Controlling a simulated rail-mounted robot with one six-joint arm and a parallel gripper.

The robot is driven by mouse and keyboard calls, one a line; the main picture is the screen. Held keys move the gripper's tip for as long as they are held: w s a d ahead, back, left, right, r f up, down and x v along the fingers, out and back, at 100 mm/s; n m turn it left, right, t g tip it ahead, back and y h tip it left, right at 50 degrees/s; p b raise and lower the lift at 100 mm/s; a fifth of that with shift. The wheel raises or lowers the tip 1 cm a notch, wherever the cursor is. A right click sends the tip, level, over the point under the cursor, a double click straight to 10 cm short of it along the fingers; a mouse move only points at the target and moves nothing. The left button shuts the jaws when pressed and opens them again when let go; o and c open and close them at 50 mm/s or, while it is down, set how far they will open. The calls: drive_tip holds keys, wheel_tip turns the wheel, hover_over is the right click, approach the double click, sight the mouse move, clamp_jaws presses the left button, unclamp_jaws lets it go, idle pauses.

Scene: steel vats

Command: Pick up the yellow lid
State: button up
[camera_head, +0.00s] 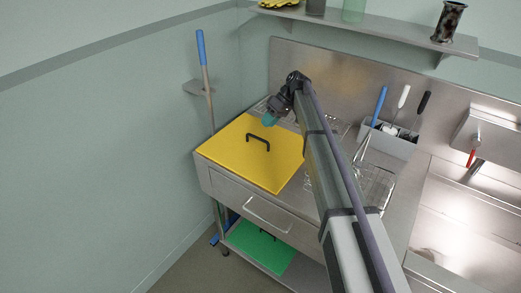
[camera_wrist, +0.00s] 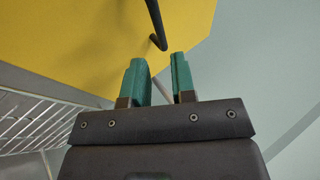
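The yellow lid (camera_head: 235,150) lies flat on the left part of the steel counter, with a black bar handle (camera_head: 258,142) standing up from its middle. My gripper (camera_head: 270,119) is above the lid's back right part, to the right of the handle in the head view. In the wrist view the green fingertips of my gripper (camera_wrist: 158,76) are apart, with nothing between them. The lid (camera_wrist: 90,40) fills the upper left of that view, and its black handle (camera_wrist: 155,20) shows just beyond the fingertips, apart from them. One end of the handle is cut off by the picture's edge.
Wire racks (camera_head: 372,188) lie on the counter to the right of the lid. A grey holder (camera_head: 395,143) with several long-handled tools stands behind them. A blue-handled tool (camera_head: 204,75) leans at the left wall. A green lid (camera_head: 262,247) lies on the lower shelf.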

sight(257, 138)
drive_tip(key=x, duration=0.1)
drive_tip(key=b+x, duration=0.1)
drive_tip(key=x, duration=0.1)
drive_tip(key=shift+d+f, duration=0.1)
drive_tip(key=shift+d, duration=0.2)
drive_tip(key=shift+s+a+f+b, duration=0.1)
drive_tip(key=shift+a+f+b, duration=0.05)
drive_tip(key=shift+a+b, duration=0.2)
drive_tip(key=b+x, duration=0.4)
drive_tip(key=x, duration=0.1)
drive_tip(key=shift+s+d+f, duration=0.1)
drive_tip(key=shift+d+f, duration=0.05)
drive_tip(key=shift+d, duration=0.05)
drive_tip(key=shift+a, duration=0.15)
drive_tip(key=shift+r, duration=0.2)
clamp_jaws()
